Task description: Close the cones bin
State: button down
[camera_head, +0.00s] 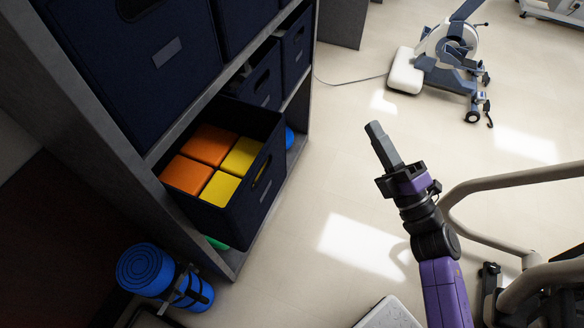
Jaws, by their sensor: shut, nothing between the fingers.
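A dark navy bin (221,219) sticks out of the shelf unit on the left, pulled partway from its slot. Inside it lie square-topped orange pieces (210,144) and yellow pieces (220,188); I take this as the cones bin, though no label on it is readable. Its front faces right and has a cut-out handle and a pale label. My gripper (376,130) is shut and empty. It is in the air to the right of the bin, well apart from it, with its fingers pointing up and left in the picture.
Other navy bins (135,65) fill the grey shelf unit (120,176). Blue rolled mats (150,270) are at lower left. A curved beige rail (520,180) of a machine is at right, and a blue-white exercise machine (452,50) stands behind. Floor between bin and gripper is clear.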

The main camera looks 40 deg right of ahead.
jog(key=w+d+f+n+g+y+b, duration=0.2)
jog(key=w+d+f+n+y+b, duration=0.25)
jog(key=f+n, duration=0.7)
jog(key=n+g+y+p, duration=0.3)
jog(key=n+g+y, duration=0.3)
jog(key=n, duration=0.7)
send_near(243, 144)
jog(key=shift+t+y, duration=0.3)
jog(key=shift+y, duration=0.15)
jog(key=v, duration=0.5)
jog(key=shift+w+d, duration=0.1)
jog(key=shift+d, duration=0.1)
jog(key=shift+r, duration=0.1)
jog(key=shift+w, duration=0.1)
jog(key=b+x, duration=0.5)
jog(key=x, duration=1)
jog(key=shift+a+b, duration=0.1)
jog(key=shift+b, duration=0.3)
